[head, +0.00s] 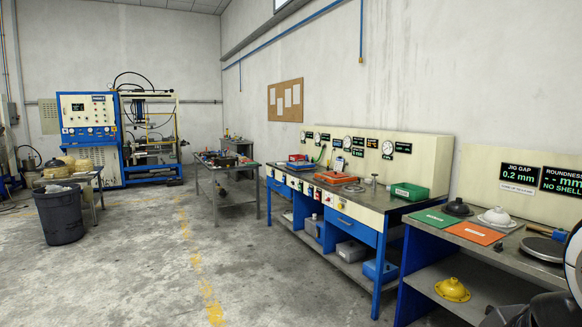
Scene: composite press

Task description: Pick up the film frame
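I cannot single out a film frame for certain. An orange flat rectangular piece (335,178) lies on the blue-legged workbench, and a smaller red and blue piece (298,164) lies farther back on it. Both are too small to identify. The dark end of my arm, seemingly my gripper (520,316), shows at the bottom right corner, cut off by the picture edge. It is beside the near bench and apart from those pieces. Its fingers are not clear, and I see nothing held in it.
The near bench (480,253) holds green and orange sheets and dome-shaped parts; a yellow dome (453,289) is on its lower shelf. A grey table (214,172), a black bin (60,215) and a blue press machine (88,125) stand farther off. The floor between is clear.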

